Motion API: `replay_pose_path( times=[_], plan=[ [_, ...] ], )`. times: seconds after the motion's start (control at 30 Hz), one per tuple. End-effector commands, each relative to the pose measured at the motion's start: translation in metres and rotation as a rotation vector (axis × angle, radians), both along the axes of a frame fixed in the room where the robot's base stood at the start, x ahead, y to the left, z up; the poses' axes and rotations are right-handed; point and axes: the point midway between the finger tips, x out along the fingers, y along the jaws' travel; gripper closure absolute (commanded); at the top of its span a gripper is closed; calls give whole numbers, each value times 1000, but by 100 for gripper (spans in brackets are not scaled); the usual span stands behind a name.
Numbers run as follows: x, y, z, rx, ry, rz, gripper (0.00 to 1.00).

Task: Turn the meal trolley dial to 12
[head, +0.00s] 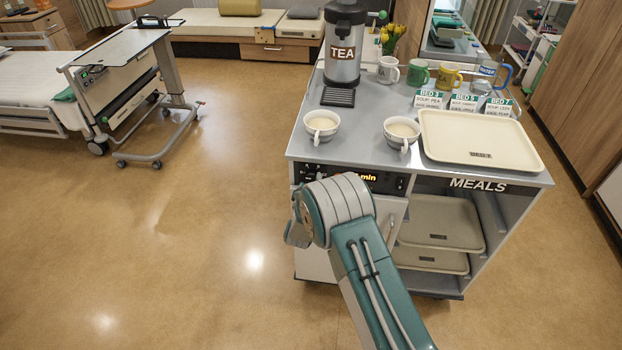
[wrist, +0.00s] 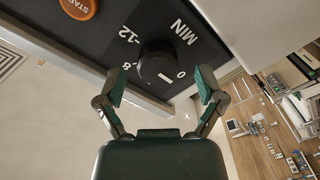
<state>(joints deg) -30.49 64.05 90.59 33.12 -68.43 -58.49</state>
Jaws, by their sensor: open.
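The meal trolley (head: 400,163) stands to the right in the head view, with a black control panel on its front partly hidden by my arm. In the wrist view the dial (wrist: 157,64) is a round black knob on that dark panel, with a short white mark on its lower right side. Printed marks 8, 12, 0 and MIN surround it. The white mark lies nearer the 0 than the 12. My gripper (wrist: 161,85) is open, its two green-padded fingers apart on either side of the dial's near edge. I cannot tell whether they touch it. The head view hides the fingers.
An orange START button (wrist: 78,7) sits on the panel beyond the 12. On the trolley top are two bowls (head: 321,126) (head: 402,133), a tray (head: 480,140), a tea urn (head: 343,55) and several mugs. Open floor lies left, before a bed (head: 35,85) and overbed table (head: 118,47).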

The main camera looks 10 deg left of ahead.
Motion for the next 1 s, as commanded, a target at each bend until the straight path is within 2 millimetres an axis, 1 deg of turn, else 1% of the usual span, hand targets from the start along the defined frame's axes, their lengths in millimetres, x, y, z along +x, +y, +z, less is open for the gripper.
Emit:
replay_pose_path(
  times=[0.03, 0.13, 0.43, 0.47, 0.5, 0.57, 0.6, 0.63, 1.0],
  plan=[
    [6, 0, 0, 1, 1, -1, 12],
    [12, 0, 0, 0, 0, 0, 12],
    [15, 0, 0, 0, 1, 1, 12],
    [15, 0, 0, 0, 1, 1, 21],
    [15, 0, 0, 0, 1, 1, 39],
    [14, 0, 0, 0, 1, 1, 66],
    [14, 0, 0, 0, 1, 1, 84],
    [15, 0, 0, 0, 1, 1, 94],
    [15, 2, -2, 19, 4, 4, 94]
  ],
)
